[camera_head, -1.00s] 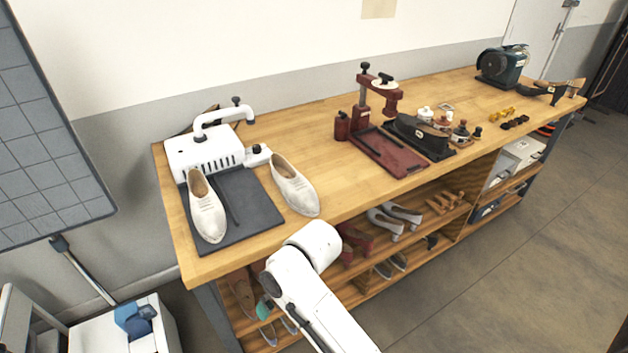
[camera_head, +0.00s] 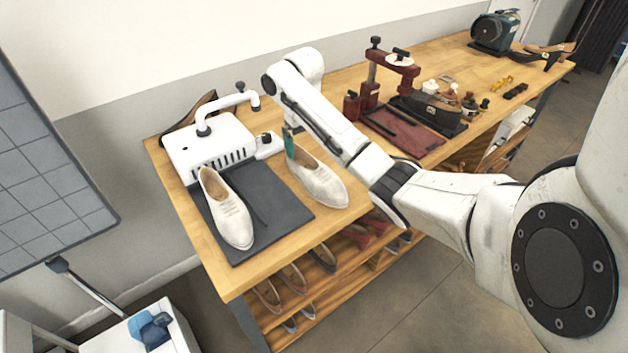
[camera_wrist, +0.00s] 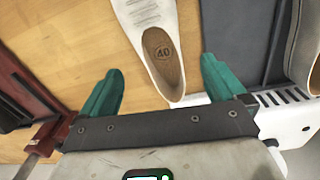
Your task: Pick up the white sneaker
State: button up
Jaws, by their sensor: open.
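One white shoe (camera_head: 318,182) lies on the bare wood right of the dark mat; the other white shoe (camera_head: 228,212) lies on the mat. My gripper (camera_wrist: 162,65) is open, with its two green fingers on either side of the heel end of the first shoe (camera_wrist: 151,20). The shoe's insole shows the number 40. I cannot tell whether the fingers touch the shoe.
A white machine (camera_head: 212,147) stands behind the dark mat (camera_head: 268,190), close to the heels. A red press (camera_head: 368,92) with a red tray (camera_head: 402,132) stands to the right. Shelves with several shoes are under the bench (camera_head: 255,268).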

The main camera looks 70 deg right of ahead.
aim_at(308, 168)
notch_tip(308, 168, down, 2)
jog(key=shift+b, duration=0.4)
jog(key=shift+s+d+f+p, duration=0.1)
jog(key=shift+f+p, duration=0.65)
jog(key=shift+f, duration=3.1)
jog(key=c, duration=1)
jog(key=shift+o, duration=0.2)
